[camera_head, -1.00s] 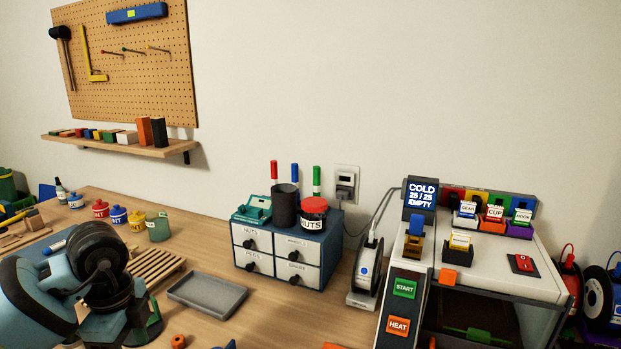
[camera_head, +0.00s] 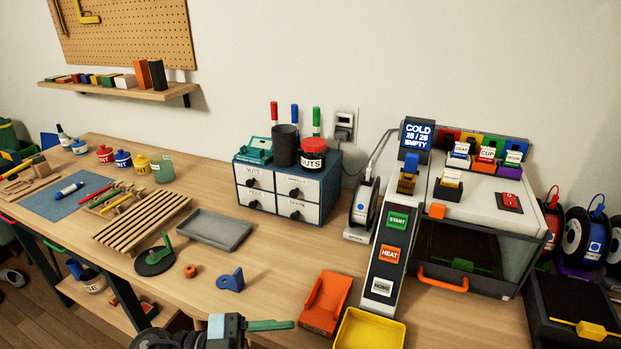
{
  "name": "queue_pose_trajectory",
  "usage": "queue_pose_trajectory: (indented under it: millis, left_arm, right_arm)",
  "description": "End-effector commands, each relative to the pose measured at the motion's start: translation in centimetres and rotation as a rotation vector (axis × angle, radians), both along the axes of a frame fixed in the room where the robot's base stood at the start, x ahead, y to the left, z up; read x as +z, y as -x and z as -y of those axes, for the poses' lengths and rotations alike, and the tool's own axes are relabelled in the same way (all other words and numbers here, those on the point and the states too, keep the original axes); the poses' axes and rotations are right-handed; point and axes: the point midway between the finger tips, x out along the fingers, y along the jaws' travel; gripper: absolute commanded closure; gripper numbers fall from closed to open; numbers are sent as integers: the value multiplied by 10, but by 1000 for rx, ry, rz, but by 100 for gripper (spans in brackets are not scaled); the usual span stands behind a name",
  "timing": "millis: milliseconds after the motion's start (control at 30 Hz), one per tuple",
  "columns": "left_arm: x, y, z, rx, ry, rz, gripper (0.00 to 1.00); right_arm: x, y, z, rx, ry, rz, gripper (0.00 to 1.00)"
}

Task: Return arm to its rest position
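Part of my arm (camera_head: 225,332), in dark grey and light blue, shows at the bottom edge of the head view, left of the middle. It appears to be my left arm, low at the front edge of the workbench (camera_head: 330,255). A flat green piece (camera_head: 270,325) shows at its right side; I cannot tell whether it is held or just lies there. The fingertips are not clear, so I cannot tell if the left gripper is open or shut. My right gripper is not in view.
A black disc with a green lever (camera_head: 155,261), an orange nut (camera_head: 190,271) and a blue bracket (camera_head: 230,281) lie near the arm. An orange tray (camera_head: 325,303) and a yellow bin (camera_head: 368,332) stand to its right. The grey tray (camera_head: 214,230) is empty.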

Motion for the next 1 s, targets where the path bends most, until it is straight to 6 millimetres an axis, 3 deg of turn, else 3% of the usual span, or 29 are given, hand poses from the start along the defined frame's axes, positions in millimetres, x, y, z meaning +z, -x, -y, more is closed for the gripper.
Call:
queue_pose_trajectory:
  millis: [133, 233, 367, 433, 567, 700, 900, 1000]
  left_arm:
    - [-5, -6, -11, 280, 205, -63, 50]
    - [-22, -11, -29, 498, 270, -129, 50]
    - [-64, -8, -61, 785, 267, -253, 50]
    - [-94, 1, -80, 930, 221, -336, 50]
    - [-158, 38, -112, 1157, 74, -520, 50]
    - [-218, 97, -136, 1299, -126, -719, 50]
    - [-266, 169, -149, 1351, -340, -920, 50]
    - [-275, 188, -151, 1351, -392, -965, 50]
  right_arm:
    - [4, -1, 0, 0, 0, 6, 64]
    - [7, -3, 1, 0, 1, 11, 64]
    - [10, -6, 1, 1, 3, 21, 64]
    - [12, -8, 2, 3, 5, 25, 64]
    - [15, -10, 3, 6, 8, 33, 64]
    - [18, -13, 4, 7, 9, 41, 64]
    - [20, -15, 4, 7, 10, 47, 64]
    - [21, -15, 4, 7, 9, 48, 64]
